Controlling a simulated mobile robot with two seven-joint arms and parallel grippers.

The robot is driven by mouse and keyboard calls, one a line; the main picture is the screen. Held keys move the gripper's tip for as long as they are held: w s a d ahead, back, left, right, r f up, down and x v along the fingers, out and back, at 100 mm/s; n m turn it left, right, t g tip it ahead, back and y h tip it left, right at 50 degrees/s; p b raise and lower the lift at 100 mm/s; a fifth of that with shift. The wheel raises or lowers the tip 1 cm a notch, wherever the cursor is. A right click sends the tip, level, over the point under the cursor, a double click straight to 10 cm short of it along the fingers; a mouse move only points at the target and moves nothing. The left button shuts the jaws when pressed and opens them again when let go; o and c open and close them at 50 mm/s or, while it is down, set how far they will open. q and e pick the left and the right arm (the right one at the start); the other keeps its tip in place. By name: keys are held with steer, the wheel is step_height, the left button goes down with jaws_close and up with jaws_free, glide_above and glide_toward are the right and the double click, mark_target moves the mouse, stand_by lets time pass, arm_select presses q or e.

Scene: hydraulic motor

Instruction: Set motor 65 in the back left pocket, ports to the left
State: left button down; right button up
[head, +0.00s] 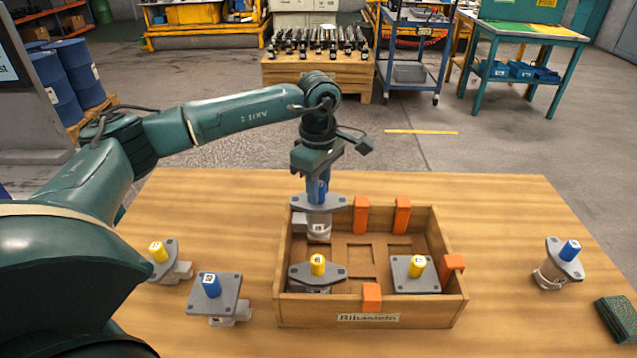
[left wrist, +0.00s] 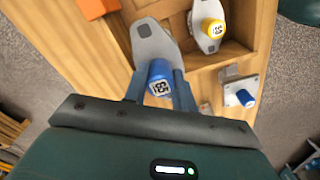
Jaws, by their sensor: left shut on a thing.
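My left gripper (head: 318,188) is shut on the blue-capped shaft of a motor with a grey flange (head: 322,203). The motor hangs upright over the back left part of the wooden crate (head: 370,312), its pale body and a port stub showing at its left. I cannot tell whether its base touches the pocket floor. In the left wrist view the fingers (left wrist: 160,92) grip around the blue cap (left wrist: 160,72); its label is turned and hard to read. The back left pocket is hidden beneath the motor. My right gripper is not in view.
Yellow-capped motors sit in the crate's front left (head: 317,272) and right (head: 412,272). Orange blocks (head: 361,215) stand along the rim. Outside the crate are a yellow-capped motor (head: 163,258), a blue-capped motor (head: 212,292) and another at the right (head: 562,262). The middle pockets are empty.

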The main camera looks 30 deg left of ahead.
mark_target(319, 206)
arm_select(q)
steer(key=shift+f+b, duration=0.65)
steer(key=shift+f, duration=0.45)
steer(key=shift+f+b, duration=1.1)
steer(key=shift+f, duration=0.4)
steer(key=shift+w+f+b, duration=0.1)
steer(key=shift+f+b, duration=0.35)
steer(key=shift+f, duration=0.2)
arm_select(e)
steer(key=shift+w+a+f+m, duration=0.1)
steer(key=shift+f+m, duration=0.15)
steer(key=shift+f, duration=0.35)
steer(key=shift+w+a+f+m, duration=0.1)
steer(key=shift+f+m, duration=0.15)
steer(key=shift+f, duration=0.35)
arm_select(q)
steer(key=shift+f+b, duration=0.5)
steer(key=shift+f, duration=0.2)
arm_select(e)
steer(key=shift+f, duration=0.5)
arm_select(q)
steer(key=c, duration=1.1)
jaws_free()
